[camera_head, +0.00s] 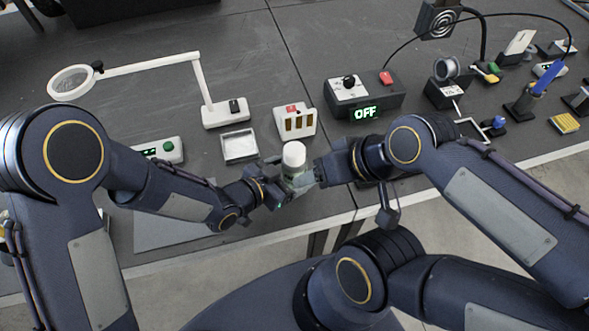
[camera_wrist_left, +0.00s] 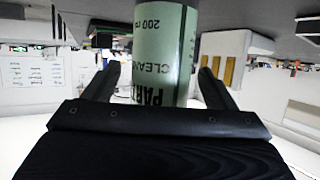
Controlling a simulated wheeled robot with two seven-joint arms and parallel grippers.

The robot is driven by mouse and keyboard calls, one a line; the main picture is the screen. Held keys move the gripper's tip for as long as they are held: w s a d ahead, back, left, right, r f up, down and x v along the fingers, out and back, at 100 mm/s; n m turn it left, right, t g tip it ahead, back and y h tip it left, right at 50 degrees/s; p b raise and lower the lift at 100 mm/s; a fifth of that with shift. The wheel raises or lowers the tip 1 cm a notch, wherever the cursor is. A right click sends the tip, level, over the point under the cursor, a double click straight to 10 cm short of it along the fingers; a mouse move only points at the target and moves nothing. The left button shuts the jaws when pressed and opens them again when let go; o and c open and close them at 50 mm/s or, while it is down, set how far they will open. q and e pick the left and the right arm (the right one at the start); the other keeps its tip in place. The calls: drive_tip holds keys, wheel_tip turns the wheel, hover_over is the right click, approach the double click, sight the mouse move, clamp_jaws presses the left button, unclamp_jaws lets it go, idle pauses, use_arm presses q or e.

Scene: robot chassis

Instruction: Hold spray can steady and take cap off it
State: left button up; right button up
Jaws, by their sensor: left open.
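The spray can (camera_head: 296,180) stands on the table in the middle of the head view, with its white cap (camera_head: 294,155) on top. Its pale green label shows upside down in the left wrist view (camera_wrist_left: 163,50), where the cap is out of frame. My left gripper (camera_head: 284,190) is at the can's lower left; in the left wrist view its open fingers (camera_wrist_left: 160,80) lie on either side of the can, with gaps visible. My right gripper (camera_head: 317,172) is just right of the can, below the cap; its fingers are too small to read.
A small white tray (camera_head: 239,147) and a white box with brown slots (camera_head: 296,122) stand behind the can. A magnifier lamp (camera_head: 150,72) is at the back left. A dark box reading OFF (camera_head: 365,100) is at the back right. The table's front edge is close.

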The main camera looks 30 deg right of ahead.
use_arm(q)
drive_tip(key=shift+x, duration=0.9)
drive_tip(key=shift+c, duration=0.5)
drive_tip(key=shift+r, duration=0.1)
drive_tip(key=c, duration=1.1)
drive_tip(key=shift+c, duration=0.2)
drive_tip(key=shift+w+r, duration=0.1)
drive_tip(key=shift+r, duration=0.1)
